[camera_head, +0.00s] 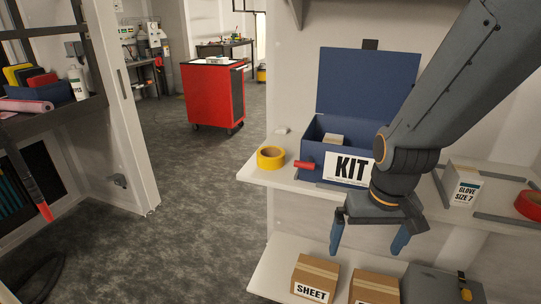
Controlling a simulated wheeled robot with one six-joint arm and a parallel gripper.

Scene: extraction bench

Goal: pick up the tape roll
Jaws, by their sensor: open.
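A yellow tape roll (270,157) lies flat near the left end of the upper white shelf (258,178). A red roll-like thing (528,205), perhaps also tape, is partly cut off at the right edge of the picture. My gripper (369,238) points down with its two blue fingers spread apart and nothing between them. It is in front of the upper shelf, to the right of the yellow tape roll and lower in the picture. My arm hides part of the shelf's right half.
An open blue KIT box (312,135) stands right of the tape, with a small red cylinder (304,165) at its front left. A glove box (467,193) sits further right. Cardboard boxes (316,276) stand on the lower shelf.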

